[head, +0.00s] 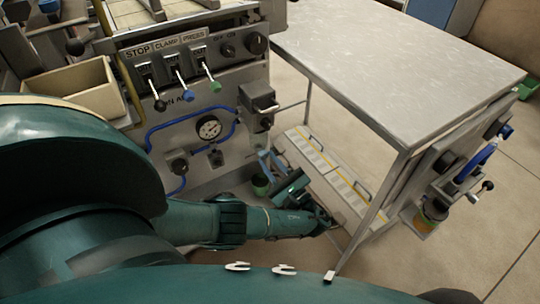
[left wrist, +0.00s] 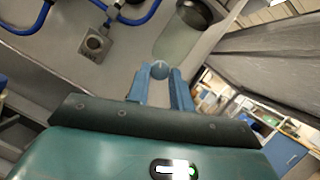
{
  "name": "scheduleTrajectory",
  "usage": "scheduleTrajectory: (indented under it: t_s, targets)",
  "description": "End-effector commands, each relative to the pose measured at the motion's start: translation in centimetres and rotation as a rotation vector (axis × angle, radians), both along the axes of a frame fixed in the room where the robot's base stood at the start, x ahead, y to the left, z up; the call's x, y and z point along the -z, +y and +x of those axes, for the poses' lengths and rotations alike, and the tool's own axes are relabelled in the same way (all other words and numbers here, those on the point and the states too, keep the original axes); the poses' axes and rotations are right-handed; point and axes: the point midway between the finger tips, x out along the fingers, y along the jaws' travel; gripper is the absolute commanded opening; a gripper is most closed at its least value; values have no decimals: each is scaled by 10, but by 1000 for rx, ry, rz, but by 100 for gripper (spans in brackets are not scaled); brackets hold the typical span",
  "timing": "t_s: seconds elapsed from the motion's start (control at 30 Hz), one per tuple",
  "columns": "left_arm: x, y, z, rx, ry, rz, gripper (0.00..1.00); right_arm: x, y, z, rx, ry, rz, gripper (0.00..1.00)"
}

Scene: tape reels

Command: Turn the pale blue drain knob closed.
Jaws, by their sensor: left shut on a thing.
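The pale blue drain knob (left wrist: 160,70) shows in the left wrist view as a small round piece between the tips of my left gripper (left wrist: 160,76). The two pale blue fingers close on it from both sides. In the head view my left gripper (head: 267,163) is low beside the machine's front, below the gauge. The knob is too small and too covered there to make out. Its turn angle cannot be told. My right gripper is not in view.
The machine panel carries a pressure gauge (head: 209,128), blue hoses (head: 175,124) and several levers.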

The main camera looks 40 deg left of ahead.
Motion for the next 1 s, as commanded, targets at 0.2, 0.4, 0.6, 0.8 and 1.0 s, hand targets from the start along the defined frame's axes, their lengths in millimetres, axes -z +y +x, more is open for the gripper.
scheduleTrajectory:
  t_s: [0.2,0.4,0.6,0.8,1.0]
  targets:
    - [0,0,1,-1,-73,-30,0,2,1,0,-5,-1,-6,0]
    - [-1,1,1,-2,-96,-39,0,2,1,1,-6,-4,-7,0]
    - [-1,1,1,-1,-98,-39,0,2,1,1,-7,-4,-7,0]
    - [-1,1,1,-2,-97,-39,27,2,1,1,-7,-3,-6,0]
    - [-1,0,1,-1,-96,-39,44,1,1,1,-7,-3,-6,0]
